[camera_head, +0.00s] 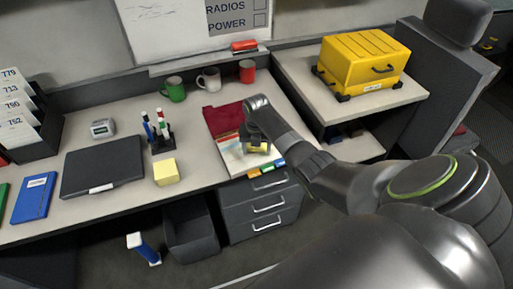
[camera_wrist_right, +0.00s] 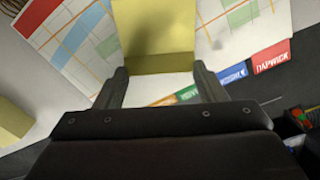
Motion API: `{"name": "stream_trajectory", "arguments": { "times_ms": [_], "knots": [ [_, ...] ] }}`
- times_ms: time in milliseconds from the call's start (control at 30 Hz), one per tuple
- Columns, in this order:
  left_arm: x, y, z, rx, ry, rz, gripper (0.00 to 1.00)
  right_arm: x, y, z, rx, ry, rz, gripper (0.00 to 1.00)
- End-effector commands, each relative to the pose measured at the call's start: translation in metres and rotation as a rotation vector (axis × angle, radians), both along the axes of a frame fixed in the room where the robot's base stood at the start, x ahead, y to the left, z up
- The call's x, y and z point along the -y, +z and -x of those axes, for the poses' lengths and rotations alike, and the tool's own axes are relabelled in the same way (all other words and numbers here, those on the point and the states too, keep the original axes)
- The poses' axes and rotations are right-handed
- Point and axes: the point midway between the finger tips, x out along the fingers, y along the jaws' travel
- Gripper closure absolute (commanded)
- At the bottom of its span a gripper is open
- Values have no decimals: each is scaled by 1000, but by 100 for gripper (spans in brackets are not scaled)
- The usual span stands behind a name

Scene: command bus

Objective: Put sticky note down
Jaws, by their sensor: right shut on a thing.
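A yellow sticky note pad (camera_wrist_right: 155,32) sits between the fingers of my right gripper (camera_wrist_right: 161,78), which is shut on it. In the head view my right gripper (camera_head: 256,142) is over the open map binder (camera_head: 233,163) on the desk, and the held pad (camera_head: 256,149) shows only partly below it. I cannot tell whether the pad touches the map. A second yellow sticky note pad (camera_head: 165,172) stands on the desk to the left, near the front edge; it also shows at the left of the wrist view (camera_wrist_right: 12,122). My left gripper is not in view.
Pens in a dark holder (camera_head: 161,138), a closed black laptop (camera_head: 103,167) and a blue binder (camera_head: 34,197) are to the left. Green, white and red mugs (camera_head: 247,71) stand behind. A yellow case (camera_head: 362,62) sits on the right counter. Bare desk lies left of the binder.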

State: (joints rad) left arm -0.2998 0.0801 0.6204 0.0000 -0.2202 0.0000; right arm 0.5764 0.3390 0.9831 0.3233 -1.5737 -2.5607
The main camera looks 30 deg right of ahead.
Motion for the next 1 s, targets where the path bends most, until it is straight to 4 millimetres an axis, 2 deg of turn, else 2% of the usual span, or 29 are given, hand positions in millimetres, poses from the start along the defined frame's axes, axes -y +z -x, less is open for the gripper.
{"name": "stream_trajectory", "arguments": {
  "times_ms": [333, 367, 500, 767, 900, 1000],
  "knots": [
    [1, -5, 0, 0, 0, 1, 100, 0, -8, 0, 0, 0, 0, 56],
    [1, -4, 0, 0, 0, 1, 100, 0, -6, 0, 1, 0, 0, 32],
    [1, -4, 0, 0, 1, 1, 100, 0, -6, 0, 1, 0, 1, 14],
    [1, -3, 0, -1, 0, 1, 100, 0, -5, 0, 0, 0, 0, 14],
    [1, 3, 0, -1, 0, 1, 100, 0, 4, 0, 1, 0, 1, 14],
    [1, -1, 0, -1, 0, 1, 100, 1, 13, -1, 4, 0, 0, 14]
  ]
}}
